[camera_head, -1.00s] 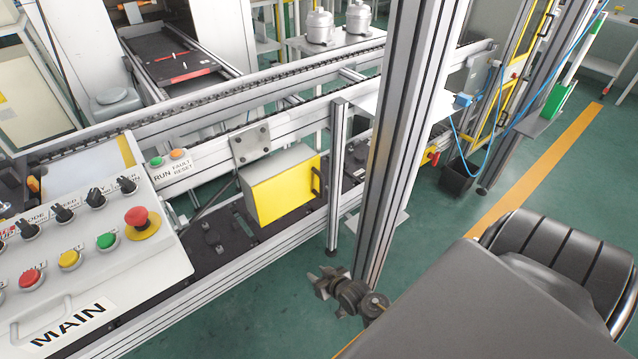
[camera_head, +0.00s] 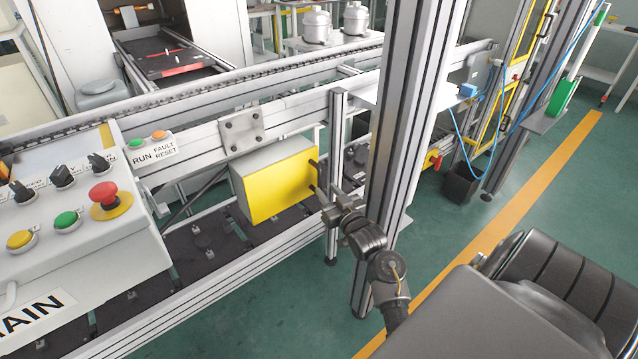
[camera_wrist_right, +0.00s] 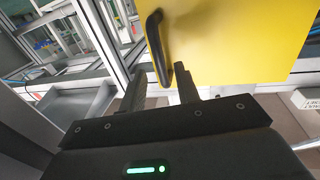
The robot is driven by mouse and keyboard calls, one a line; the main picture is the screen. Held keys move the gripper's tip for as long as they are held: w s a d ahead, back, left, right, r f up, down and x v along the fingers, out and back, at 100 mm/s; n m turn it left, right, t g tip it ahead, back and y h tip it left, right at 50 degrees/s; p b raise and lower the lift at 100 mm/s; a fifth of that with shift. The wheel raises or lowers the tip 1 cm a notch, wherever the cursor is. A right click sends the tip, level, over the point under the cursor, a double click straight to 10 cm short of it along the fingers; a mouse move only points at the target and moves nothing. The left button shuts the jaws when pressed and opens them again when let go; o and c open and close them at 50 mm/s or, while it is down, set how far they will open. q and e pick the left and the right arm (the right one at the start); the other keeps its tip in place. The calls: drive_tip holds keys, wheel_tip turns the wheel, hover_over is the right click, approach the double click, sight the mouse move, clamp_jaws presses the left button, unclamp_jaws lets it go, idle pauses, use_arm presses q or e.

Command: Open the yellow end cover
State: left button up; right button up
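The yellow end cover (camera_head: 280,187) is the flat yellow face of a grey box below the conveyor rail, and it looks closed. Its black handle (camera_wrist_right: 157,48) shows clearly in the right wrist view; the cover's yellow face (camera_wrist_right: 235,40) fills the upper right there. My right gripper (camera_head: 314,176) is at the cover's right edge in the head view. In the wrist view its two fingers (camera_wrist_right: 161,88) are apart, with the handle's lower end between or just ahead of their tips. Contact cannot be told. My left gripper is not in view.
A thin aluminium post (camera_head: 336,170) stands close beside the gripper, and a thick upright (camera_head: 400,150) stands right of it. The control panel (camera_head: 80,235) with buttons is at the left. The green floor (camera_head: 520,215) at right is mostly open.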

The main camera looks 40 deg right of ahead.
sight(320, 183)
drive_tip(key=x, duration=0.5)
drive_tip(key=shift+w+d, duration=0.1)
drive_tip(key=shift+w, duration=0.25)
drive_tip(key=shift+c, duration=0.3)
clamp_jaws()
